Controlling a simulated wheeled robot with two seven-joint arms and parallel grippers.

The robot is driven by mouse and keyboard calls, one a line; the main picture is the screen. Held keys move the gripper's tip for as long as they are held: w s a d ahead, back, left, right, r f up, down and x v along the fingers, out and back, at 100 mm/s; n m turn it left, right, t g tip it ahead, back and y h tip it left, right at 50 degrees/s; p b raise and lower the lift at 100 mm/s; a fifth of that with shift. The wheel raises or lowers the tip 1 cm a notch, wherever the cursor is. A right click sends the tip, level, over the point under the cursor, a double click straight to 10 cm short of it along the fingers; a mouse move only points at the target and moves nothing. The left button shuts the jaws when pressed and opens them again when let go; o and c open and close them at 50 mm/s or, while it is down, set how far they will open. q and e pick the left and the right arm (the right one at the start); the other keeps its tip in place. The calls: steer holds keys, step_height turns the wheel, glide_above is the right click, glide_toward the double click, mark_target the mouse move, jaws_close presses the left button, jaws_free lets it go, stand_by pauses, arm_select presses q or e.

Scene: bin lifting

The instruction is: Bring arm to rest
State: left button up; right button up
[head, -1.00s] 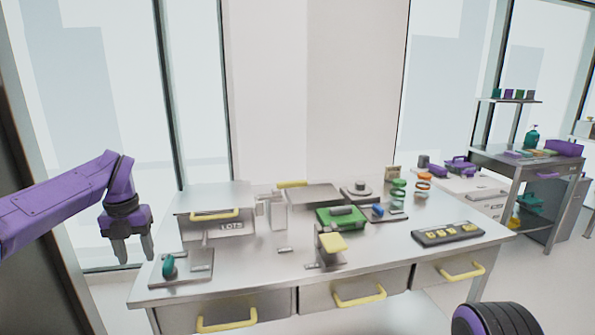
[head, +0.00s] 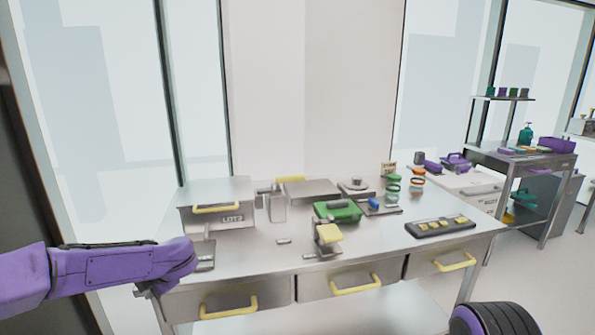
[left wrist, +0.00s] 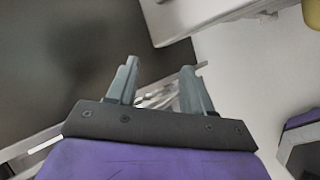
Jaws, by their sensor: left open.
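My left arm (head: 115,272), purple, reaches in from the left in the head view, in front of the left end of the metal workbench (head: 270,258). Its hand is mostly hidden behind the arm links there. In the left wrist view my left gripper (left wrist: 160,64) is open, its two grey fingers apart with nothing between them. The fingers point past a grey bench edge above right, towards blurred metal parts and the floor. My right gripper is not in view.
The workbench has drawers with yellow handles (head: 228,308). On it stand a metal box labelled LOTS (head: 232,219), a green case (head: 337,212) and a dark tray (head: 440,226) with yellow pieces. A shelf cart (head: 528,158) stands at the right. Floor between is clear.

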arm_select(q)
steer(key=s+d+f+m+t+h, duration=0.15)
steer(key=s+d+f+m, duration=0.25)
steer(key=s+f+m, duration=0.5)
steer(key=s+d+f+m+t+h, duration=0.1)
steer(key=s+d+f+m+t, duration=0.35)
steer(key=f, duration=0.75)
steer(key=s+f+m+g+h, duration=0.1)
steer(key=s+f+m+g, duration=0.1)
steer(key=s, duration=0.7)
steer(key=s+f+m+g, duration=0.2)
steer(key=s+m, duration=0.3)
steer(key=s, duration=0.4)
steer(key=s+a+f+m+g+h, duration=0.1)
steer(key=s+f+m+g, duration=0.1)
steer(key=s, duration=0.7)
step_height(320, 180, down, 2)
steer(key=shift+m+g+h, duration=0.3)
steer(key=shift+m+h, duration=0.05)
steer(key=shift+m, duration=0.4)
steer(key=shift+s, duration=0.1)
